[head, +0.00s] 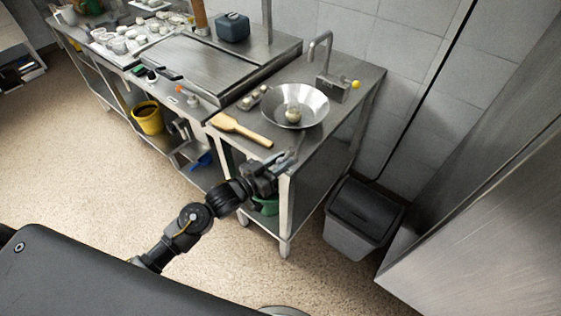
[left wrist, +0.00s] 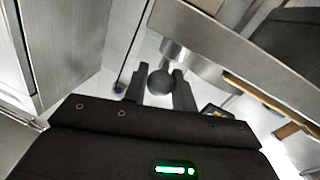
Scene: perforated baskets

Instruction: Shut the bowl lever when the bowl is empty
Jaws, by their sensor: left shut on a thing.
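The wide metal bowl (head: 314,97) stands on the steel table beside the tap. A small round pale thing (head: 293,115) shows in its middle; I cannot tell whether it is loose or part of the bowl. My left gripper (head: 287,161) is at the table's front edge, in front of the bowl. In the left wrist view its fingers (left wrist: 158,82) are closed on the sides of a dark round knob (left wrist: 160,84). The knob is beside a metal cylinder (left wrist: 182,53) near the table edge. Whether the knob is the bowl lever I cannot tell. My right gripper is out of view.
A wooden paddle (head: 240,129) lies on the table left of the bowl. The tap (head: 322,64) stands behind, with a small yellow ball (head: 355,84) to its right. A grey lidded bin (head: 355,237) stands at right. A yellow bucket (head: 148,118) sits on the lower shelf.

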